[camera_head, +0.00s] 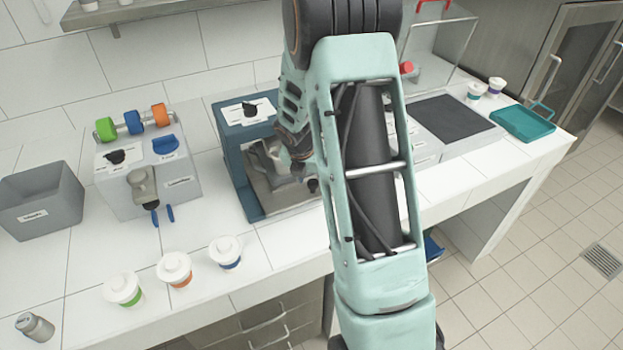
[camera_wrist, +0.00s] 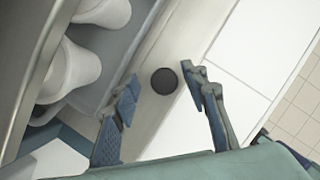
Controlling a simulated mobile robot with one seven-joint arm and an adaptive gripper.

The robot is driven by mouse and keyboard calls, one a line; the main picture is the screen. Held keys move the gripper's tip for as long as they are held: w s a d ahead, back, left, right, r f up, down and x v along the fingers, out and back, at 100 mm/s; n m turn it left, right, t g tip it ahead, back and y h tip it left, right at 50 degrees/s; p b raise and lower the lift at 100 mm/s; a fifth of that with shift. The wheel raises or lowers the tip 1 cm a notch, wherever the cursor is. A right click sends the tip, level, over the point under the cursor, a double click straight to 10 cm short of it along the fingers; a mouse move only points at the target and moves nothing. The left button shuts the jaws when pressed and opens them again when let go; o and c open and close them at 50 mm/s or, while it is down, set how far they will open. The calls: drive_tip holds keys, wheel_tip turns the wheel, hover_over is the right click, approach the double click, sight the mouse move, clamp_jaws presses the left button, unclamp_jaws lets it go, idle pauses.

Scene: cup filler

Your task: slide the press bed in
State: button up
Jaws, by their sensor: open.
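The press is a blue frame (camera_head: 236,170) with a white top, left of my arm in the head view. Its grey metal bed (camera_head: 280,197) shows low inside the frame, partly hidden by my arm. In the wrist view, a dark round knob (camera_wrist: 164,81) stands out on a pale front strip (camera_wrist: 178,42). Beside it at left is a grey tray-like part with white rounded shapes (camera_wrist: 70,72). My gripper (camera_wrist: 161,88) is open, its blue-padded fingers on either side of the knob, with gaps visible. The head view mostly hides my gripper behind my arm.
Several lidded cups (camera_head: 174,269) stand on the counter's front left. A dispenser with coloured rolls (camera_head: 150,185) and a grey bin (camera_head: 40,200) stand at left. A dark mat (camera_head: 450,125) and a teal tray (camera_head: 527,123) lie at right. The counter's front edge runs below the press.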

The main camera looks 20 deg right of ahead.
drive_tip(key=v, duration=1.2)
idle(0.3)
